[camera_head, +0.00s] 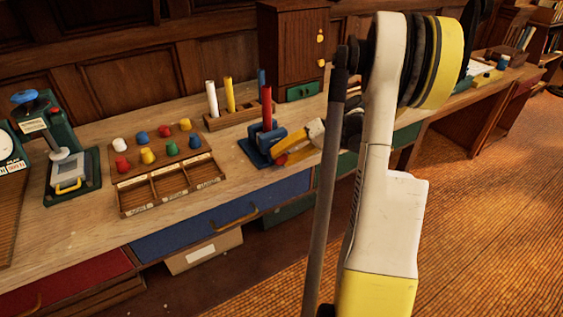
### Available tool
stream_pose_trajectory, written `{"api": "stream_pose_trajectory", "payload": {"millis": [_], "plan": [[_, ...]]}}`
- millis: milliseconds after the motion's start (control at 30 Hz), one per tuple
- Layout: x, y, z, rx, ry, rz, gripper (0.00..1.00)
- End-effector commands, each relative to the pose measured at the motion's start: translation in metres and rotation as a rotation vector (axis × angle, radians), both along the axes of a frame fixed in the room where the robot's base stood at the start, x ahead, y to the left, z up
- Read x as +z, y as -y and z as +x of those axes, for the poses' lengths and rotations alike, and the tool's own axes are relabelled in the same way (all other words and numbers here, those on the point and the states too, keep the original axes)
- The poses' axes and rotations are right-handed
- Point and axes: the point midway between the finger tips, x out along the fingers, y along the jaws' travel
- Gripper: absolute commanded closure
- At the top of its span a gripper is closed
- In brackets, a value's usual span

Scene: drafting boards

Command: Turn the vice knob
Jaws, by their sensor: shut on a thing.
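The blue vice (256,151) stands near the front edge of the workbench, with an upright red rod (267,103) rising from it. A small red vice knob (282,159) shows low on the vice's right side. My gripper (279,154) reaches in from the right, its yellow and white parts beside the vice. Its tips are at the knob and it is shut on it. The fingers hide part of the knob and of the vice's right side, and my arm fills much of the right half of the view.
A board with several coloured pegs (147,155) and an empty divided tray (172,187) lie left of the vice. Behind are a wooden rack (233,118) with white and yellow rods and a brown cabinet (290,50). A press (60,150) stands far left.

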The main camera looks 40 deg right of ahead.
Motion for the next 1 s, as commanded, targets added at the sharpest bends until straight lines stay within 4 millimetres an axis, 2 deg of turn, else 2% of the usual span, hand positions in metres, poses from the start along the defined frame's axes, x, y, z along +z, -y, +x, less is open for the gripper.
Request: {"api": "stream_pose_trajectory", "payload": {"millis": [33, 500, 1000], "plan": [[-0.0055, 0.0013, -0.0003, -0.001, 0.009, 0.041, 0.90], [-0.0037, 0.0006, -0.0004, 0.002, 0.087, 0.371, 0.90], [-0.0026, -0.0001, -0.0001, 0.001, 0.109, 0.469, 0.90]]}}
